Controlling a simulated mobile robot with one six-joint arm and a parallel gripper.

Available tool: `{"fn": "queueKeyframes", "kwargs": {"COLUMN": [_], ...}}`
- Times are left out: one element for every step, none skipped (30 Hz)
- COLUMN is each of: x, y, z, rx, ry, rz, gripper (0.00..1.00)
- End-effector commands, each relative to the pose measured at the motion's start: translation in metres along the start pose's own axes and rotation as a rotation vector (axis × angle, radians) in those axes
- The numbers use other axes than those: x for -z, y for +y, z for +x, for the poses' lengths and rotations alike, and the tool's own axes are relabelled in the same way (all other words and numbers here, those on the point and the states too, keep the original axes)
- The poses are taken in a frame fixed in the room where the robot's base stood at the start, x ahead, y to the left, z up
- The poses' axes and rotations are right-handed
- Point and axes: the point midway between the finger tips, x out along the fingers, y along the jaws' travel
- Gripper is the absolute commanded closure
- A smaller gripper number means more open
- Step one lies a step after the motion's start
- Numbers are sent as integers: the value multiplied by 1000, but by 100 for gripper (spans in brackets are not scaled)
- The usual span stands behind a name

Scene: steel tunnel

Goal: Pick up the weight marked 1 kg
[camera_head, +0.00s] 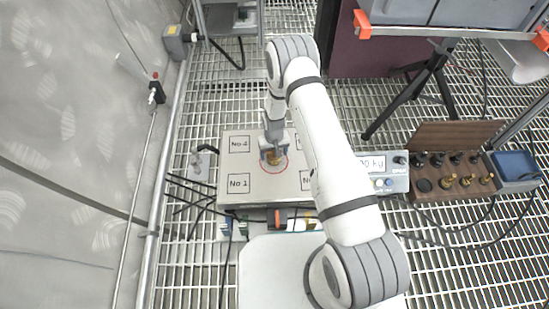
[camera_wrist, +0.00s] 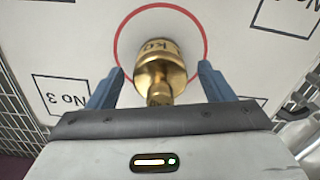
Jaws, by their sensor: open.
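A brass weight (camera_wrist: 160,70) stands inside a red circle on a pale plate in the wrist view. Its marking shows "kg"; the number is not readable. My gripper (camera_wrist: 160,85) is open, with one blue finger on each side of the weight and gaps between. In the head view my gripper (camera_head: 273,152) is low over the plate (camera_head: 240,160), at the red circle, and the weight (camera_head: 272,158) shows partly beneath it.
The plate has marked squares such as No 1 and No 4. At right, a wooden box (camera_head: 455,188) holds several brass and black weights. A tripod (camera_head: 420,90) stands behind.

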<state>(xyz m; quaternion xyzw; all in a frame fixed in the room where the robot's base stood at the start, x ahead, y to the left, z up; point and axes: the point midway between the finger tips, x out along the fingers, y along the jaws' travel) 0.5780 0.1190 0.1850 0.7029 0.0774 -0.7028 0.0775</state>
Motion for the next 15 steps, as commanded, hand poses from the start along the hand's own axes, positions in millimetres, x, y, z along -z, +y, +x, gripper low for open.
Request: {"fn": "queueKeyframes", "kwargs": {"x": [0, 0, 0, 0, 0, 0, 0, 0, 0, 0, 0, 0, 0, 0, 0], "y": [0, 0, 0, 0, 0, 0, 0, 0, 0, 0, 0, -1, -1, -1, -1], "z": [-1, -1, -1, -1, -1, -1, -1, -1, -1, -1, -1, -1, -1, -1, -1], "rx": [0, 0, 0, 0, 0, 0, 0, 0, 0, 0, 0, 0, 0, 0, 0], "ry": [0, 0, 0, 0, 0, 0, 0, 0, 0, 0, 0, 0, 0, 0, 0], "rz": [0, 0, 0, -1, -1, -1, -1, -1, -1, -1, -1, -1, -1, -1, -1], "gripper": [25, 25, 26, 29, 31, 34, 37, 39, 43, 45, 48, 51, 53, 56, 59]}}
